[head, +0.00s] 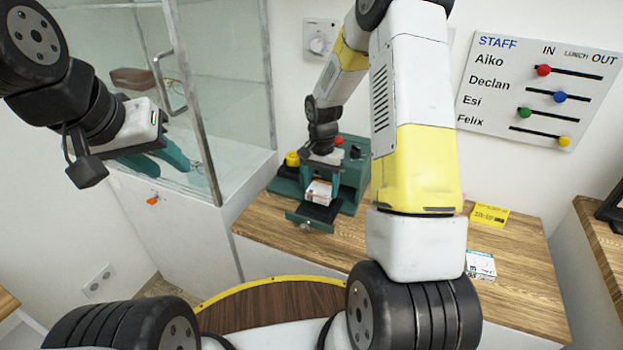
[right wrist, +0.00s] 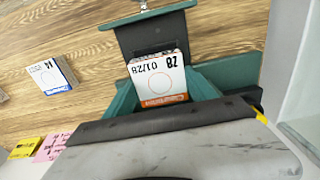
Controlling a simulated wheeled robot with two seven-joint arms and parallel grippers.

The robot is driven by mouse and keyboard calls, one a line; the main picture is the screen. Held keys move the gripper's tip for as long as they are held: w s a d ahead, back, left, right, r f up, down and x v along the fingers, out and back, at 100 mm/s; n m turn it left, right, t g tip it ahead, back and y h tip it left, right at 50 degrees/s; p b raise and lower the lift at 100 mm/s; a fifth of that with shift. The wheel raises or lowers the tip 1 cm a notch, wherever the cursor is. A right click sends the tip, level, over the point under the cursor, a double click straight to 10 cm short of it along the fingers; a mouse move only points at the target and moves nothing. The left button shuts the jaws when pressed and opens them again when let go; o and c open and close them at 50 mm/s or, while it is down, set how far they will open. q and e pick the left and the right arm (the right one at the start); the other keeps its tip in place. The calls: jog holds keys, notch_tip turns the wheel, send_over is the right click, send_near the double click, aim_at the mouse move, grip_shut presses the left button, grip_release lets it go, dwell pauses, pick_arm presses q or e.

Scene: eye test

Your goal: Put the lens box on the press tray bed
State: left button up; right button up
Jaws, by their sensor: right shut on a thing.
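The lens box (head: 319,190) is small and white with an orange band, and also shows in the right wrist view (right wrist: 158,78). My right gripper (right wrist: 160,92) is shut on it, a teal finger at each side. The box is at the pulled-out press tray, whose black bed (right wrist: 143,34) has a green front edge and knob. In the head view the tray bed (head: 320,213) shows in front of the box. I cannot tell whether the box touches the bed. My left gripper (head: 168,165) is empty and open, in front of the glass cabinet.
The green press (head: 350,178) stands on the wooden counter (head: 515,290). Another small white box (head: 481,264) and a yellow card (head: 490,215) lie to the right. A glass cabinet (head: 240,100) stands at left. The counter between tray and white box is partly hidden by my arm.

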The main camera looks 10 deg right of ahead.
jog(key=shift+f, duration=1.7)
jog(key=shift+f, duration=0.1)
jog(key=o, duration=1.3)
jog(key=shift+o, duration=0.2)
notch_tip(320, 180, up, 12)
notch_tip(320, 180, up, 9)
jog(key=n+t, duration=0.2)
send_over(321, 188)
jog(key=s, duration=0.5)
jog(key=s+a+r+n+t+y, duration=0.1)
jog(key=s+r+n+t, duration=0.1)
jog(key=s+r, duration=0.3)
jog(key=s+a+r+n+t+y, duration=0.1)
jog(key=s+r, duration=0.5)
jog(key=s, duration=0.8)
jog(key=shift+s+r+n+t, duration=0.2)
jog(key=shift+n+t, duration=0.4)
jog(key=shift+n, duration=0.6)
